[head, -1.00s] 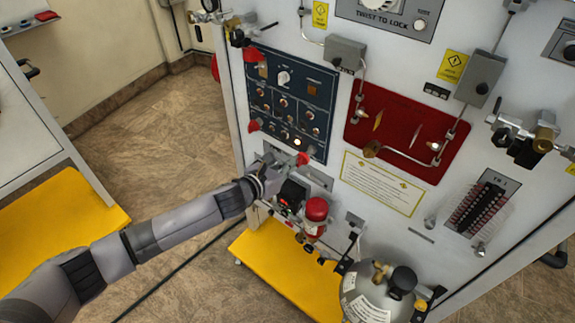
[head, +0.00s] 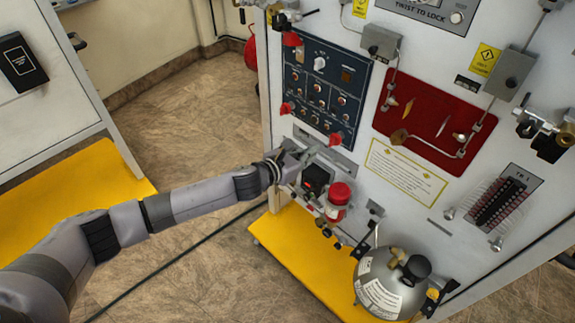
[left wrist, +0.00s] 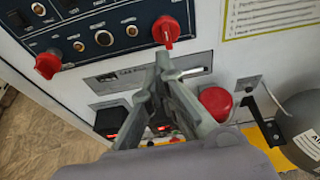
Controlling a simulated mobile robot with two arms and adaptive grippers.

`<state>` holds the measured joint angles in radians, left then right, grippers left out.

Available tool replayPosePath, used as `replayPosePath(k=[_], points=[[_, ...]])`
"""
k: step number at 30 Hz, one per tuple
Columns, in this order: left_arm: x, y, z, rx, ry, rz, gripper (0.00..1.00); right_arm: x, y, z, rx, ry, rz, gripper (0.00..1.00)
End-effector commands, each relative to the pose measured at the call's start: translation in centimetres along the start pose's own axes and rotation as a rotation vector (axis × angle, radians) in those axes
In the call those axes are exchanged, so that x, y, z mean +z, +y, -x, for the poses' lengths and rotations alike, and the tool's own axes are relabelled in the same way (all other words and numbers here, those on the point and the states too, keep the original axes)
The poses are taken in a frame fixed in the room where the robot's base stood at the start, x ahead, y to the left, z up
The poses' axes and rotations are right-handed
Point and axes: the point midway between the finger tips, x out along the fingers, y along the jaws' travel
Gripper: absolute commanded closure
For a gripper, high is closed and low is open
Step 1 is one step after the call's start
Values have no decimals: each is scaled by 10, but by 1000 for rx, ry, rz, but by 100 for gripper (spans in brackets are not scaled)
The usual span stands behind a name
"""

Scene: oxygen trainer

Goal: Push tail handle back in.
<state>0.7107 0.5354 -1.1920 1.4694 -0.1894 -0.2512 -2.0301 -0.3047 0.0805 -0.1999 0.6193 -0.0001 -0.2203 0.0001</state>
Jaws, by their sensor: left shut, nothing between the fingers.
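My left gripper (head: 314,153) reaches in from the left to the white panel front, just below the dark blue control panel. In the left wrist view its fingers (left wrist: 164,58) are together and empty. They are in front of a grey labelled plate (left wrist: 112,77), which also shows in the head view (head: 343,165). A slim metallic handle-like part (left wrist: 197,72) shows right of the fingers on that plate; I cannot tell for sure that it is the tail handle. The fingers hide the plate's middle, and contact is unclear. My right gripper is out of view.
A red knob (left wrist: 166,31) sits just above the fingertips, another (left wrist: 48,65) to the left. A black device with red digits (head: 315,178) and a red-capped part (head: 339,194) are close below. A grey cylinder (head: 388,287) stands on the yellow base (head: 290,246).

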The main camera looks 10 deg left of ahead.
Motion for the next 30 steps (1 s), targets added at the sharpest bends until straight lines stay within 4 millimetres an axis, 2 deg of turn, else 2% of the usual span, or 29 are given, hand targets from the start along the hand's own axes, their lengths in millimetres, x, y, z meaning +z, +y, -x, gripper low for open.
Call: replayPosePath(k=[3, 6, 12, 15, 24, 30], points=[[-1, 1, 19, 0, 0, -2, 100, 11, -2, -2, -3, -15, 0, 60], [-2, 1, 36, 1, 1, -3, 100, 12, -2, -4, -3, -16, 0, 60], [-2, 0, 68, 0, 1, -2, 100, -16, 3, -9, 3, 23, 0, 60], [-1, 0, 78, 0, 1, 0, 100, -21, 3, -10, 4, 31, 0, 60], [0, -1, 86, 0, 0, 0, 100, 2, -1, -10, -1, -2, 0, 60], [0, 0, 85, 0, 0, 0, 100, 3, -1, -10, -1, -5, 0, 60]])
